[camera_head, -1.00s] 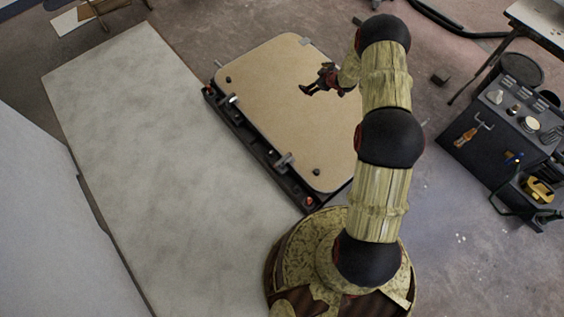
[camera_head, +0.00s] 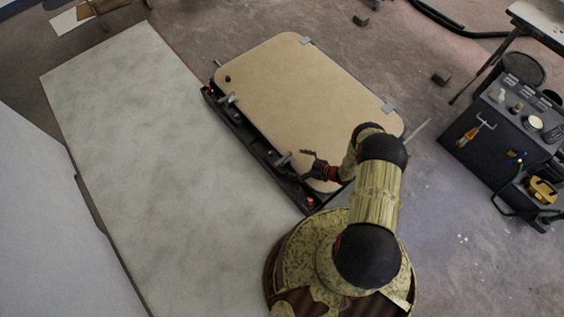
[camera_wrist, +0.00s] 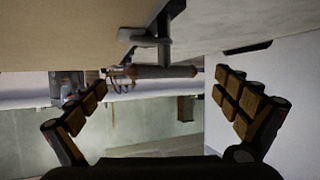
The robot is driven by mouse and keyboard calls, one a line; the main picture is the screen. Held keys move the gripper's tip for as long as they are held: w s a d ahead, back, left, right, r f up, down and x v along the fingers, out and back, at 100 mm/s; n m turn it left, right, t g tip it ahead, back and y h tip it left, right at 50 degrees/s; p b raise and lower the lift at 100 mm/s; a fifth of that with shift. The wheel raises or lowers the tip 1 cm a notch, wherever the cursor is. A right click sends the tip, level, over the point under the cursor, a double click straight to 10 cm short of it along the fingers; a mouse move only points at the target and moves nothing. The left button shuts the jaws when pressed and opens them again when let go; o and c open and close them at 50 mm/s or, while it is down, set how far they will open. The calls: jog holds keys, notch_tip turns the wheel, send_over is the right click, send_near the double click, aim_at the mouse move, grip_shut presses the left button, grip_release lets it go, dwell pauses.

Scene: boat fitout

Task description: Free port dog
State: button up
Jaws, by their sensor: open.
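A tan panel (camera_head: 300,100) with rounded corners lies on a dark frame (camera_head: 250,140). Two grey metal dogs sit along its left edge: a far dog (camera_head: 229,99) and a near dog (camera_head: 283,159). My gripper (camera_head: 309,163) is just right of the near dog, low by the panel's near end. In the wrist view my gripper (camera_wrist: 161,85) is open, its padded fingers wide apart. A grey bracket-like fitting (camera_wrist: 151,38) under a tan surface, and a grey bar (camera_wrist: 165,72) with a reddish end, show between the fingers. Whether they touch the fingers is unclear; nothing appears gripped.
A long pale grey surface (camera_head: 130,130) lies left of the frame. Grey tabs (camera_head: 388,109) sit on the panel's far edge. A dark tool cabinet (camera_head: 500,150) and a table (camera_head: 545,25) stand at right. The floor between panel and cabinet is mostly clear.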

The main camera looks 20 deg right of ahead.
aim_at(283, 162)
jog(key=x, duration=0.2)
jog(key=b+x, duration=0.1)
jog(key=x, duration=0.1)
jog(key=s+b+x, duration=0.1)
jog(key=x, duration=0.1)
jog(key=shift+w+a+f, duration=0.15)
jog(key=shift+a+f, duration=0.3)
jog(key=shift+a, duration=0.05)
jog(key=shift+w+a+f+b, duration=0.1)
jog(key=shift+w+a+b, duration=0.2)
jog(key=shift+w+a, duration=0.15)
jog(key=shift+d, duration=0.1)
jog(key=shift+c, duration=0.9)
jog(key=shift+s, duration=0.1)
jog(key=c, duration=0.8)
